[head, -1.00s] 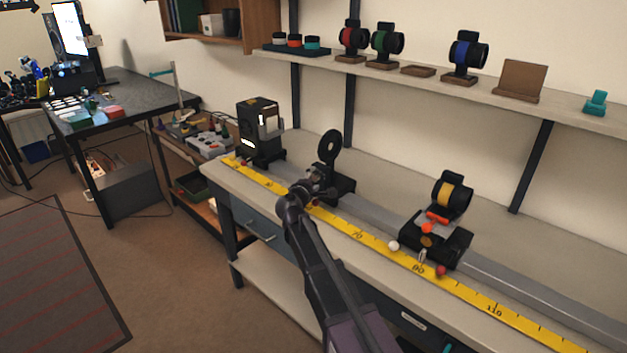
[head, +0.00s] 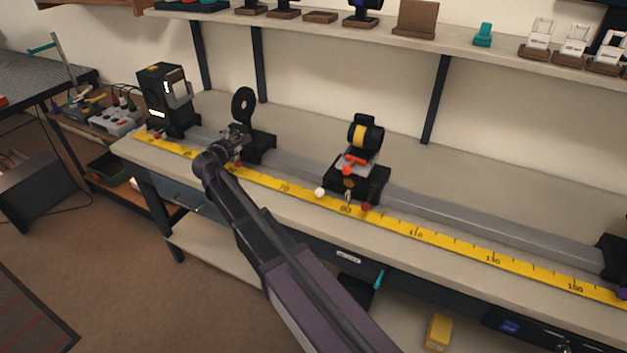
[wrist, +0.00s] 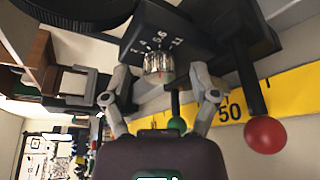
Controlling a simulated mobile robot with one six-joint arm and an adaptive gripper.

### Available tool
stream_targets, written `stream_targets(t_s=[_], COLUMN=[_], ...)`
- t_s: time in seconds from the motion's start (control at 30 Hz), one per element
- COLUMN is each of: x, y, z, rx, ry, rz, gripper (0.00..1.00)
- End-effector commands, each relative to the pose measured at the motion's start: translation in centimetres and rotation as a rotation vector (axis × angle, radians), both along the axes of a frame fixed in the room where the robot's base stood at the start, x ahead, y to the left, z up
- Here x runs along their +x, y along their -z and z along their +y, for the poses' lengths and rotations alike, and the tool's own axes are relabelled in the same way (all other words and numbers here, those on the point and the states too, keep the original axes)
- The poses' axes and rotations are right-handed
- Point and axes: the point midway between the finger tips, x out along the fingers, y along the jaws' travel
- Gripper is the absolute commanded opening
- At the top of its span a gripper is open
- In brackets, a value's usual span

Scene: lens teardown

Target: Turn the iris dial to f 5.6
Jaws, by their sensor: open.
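The iris (head: 243,104), a black disc with a small hole, stands on a black carrier block (head: 262,147) on the rail. In the wrist view, the block's face (wrist: 195,32) carries white numbers above a ribbed silver dial (wrist: 158,66). "5.6" appears near the top of the dial; other marks lie to its sides, and the exact setting is hard to read. My gripper (wrist: 161,84) is open, with one finger on each side of the dial and visible gaps between. In the head view, my gripper (head: 231,145) is at the carrier's front, partly covering it.
A red ball knob (wrist: 265,135) on a black stem is right of my gripper; a green ball knob (wrist: 177,125) is between the fingers, lower down. A yellow scale (head: 285,188) runs along the bench front. A lamp housing (head: 163,98) and a yellow-banded lens (head: 365,133) flank the iris.

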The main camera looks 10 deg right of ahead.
Motion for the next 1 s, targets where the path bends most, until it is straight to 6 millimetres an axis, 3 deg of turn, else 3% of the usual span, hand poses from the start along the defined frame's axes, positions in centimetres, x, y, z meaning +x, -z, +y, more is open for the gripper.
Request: stream_targets(t_s=[1.0], x=[0.30], y=[-0.33], z=[0.31], rx=[-0.514], ry=[0.000], rz=[0.400], gripper=[0.76])
